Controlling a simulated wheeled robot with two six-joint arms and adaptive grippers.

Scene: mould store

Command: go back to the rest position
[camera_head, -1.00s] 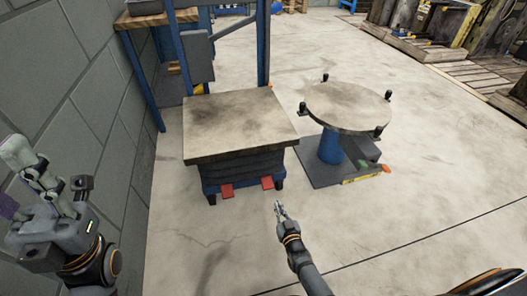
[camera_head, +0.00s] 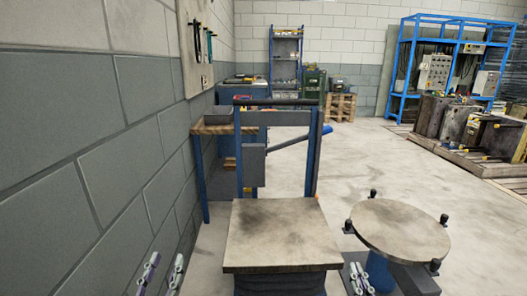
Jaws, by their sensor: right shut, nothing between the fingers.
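My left gripper (camera_head: 162,273) shows at the bottom left edge, in front of the grey block wall. Its two pale fingers stand apart with a clear gap, and I see nothing between them. My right gripper (camera_head: 360,278) shows at the bottom, between the square-topped lift table and the round table. Its fingers are close together and hold nothing. Both grippers point upward in the picture, and their lower parts and arms are cut off by the bottom edge.
The square-topped lift table (camera_head: 282,236) stands ahead, with the round table (camera_head: 400,230) on its right. A block wall (camera_head: 90,130) runs along the left. A blue rack (camera_head: 402,80) and moulds on pallets (camera_head: 447,118) stand at the back right. Open floor (camera_head: 365,155) lies between.

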